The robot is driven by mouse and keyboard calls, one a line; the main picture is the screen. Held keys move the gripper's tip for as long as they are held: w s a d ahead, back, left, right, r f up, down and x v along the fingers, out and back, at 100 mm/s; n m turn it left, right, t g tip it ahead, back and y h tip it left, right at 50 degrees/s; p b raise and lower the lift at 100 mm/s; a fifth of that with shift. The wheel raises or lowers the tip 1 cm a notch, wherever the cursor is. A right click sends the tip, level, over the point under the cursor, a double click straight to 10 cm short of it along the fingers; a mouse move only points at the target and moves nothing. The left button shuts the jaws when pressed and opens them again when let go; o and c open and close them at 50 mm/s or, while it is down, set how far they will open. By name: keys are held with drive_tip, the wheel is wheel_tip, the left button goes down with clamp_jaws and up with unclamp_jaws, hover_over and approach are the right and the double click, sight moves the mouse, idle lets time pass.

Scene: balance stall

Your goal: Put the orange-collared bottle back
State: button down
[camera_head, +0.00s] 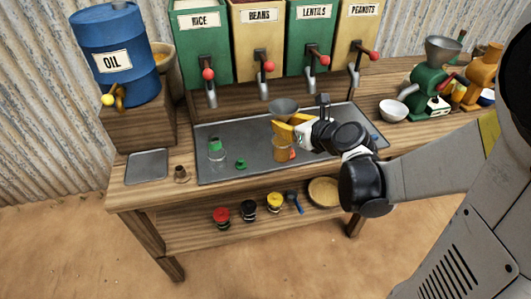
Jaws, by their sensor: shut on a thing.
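An amber-filled bottle (281,153) is upright at the middle of the grey metal tray (240,138), directly below my yellow gripper fingers. My gripper (284,130) is shut on its upper part. The fingers hide the bottle's neck, so its collar cannot be made out. I cannot tell whether its base touches the tray. A small orange cap (293,154) is just to its right. A clear bottle with a green collar (216,149) stands on the left of the tray, with a green cap (240,164) near it.
Dispensers with red-knobbed taps, an oil barrel (112,45) and a metal funnel or bowl (283,105) stand behind. A small flat tray (147,166) and a brown cup (181,174) are at left. A white bowl (392,110) and grinders are right. Jars and a basket (323,191) occupy the lower shelf.

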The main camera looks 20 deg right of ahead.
drive_tip(key=w+d+r+p, duration=0.2)
drive_tip(key=d+r+p, duration=0.15)
drive_tip(key=d, duration=0.35)
drive_tip(key=w+a+f+b, duration=0.6)
drive_tip(key=a+f, duration=0.2)
drive_tip(key=f, duration=0.4)
drive_tip(key=shift+w+a+n+y+b, duration=0.25)
drive_tip(key=shift+a+n+y+b, duration=0.05)
drive_tip(key=shift+n+y+b, duration=0.1)
drive_tip(key=c, duration=1.2)
unclamp_jaws()
drive_tip(key=shift+f, duration=0.1)
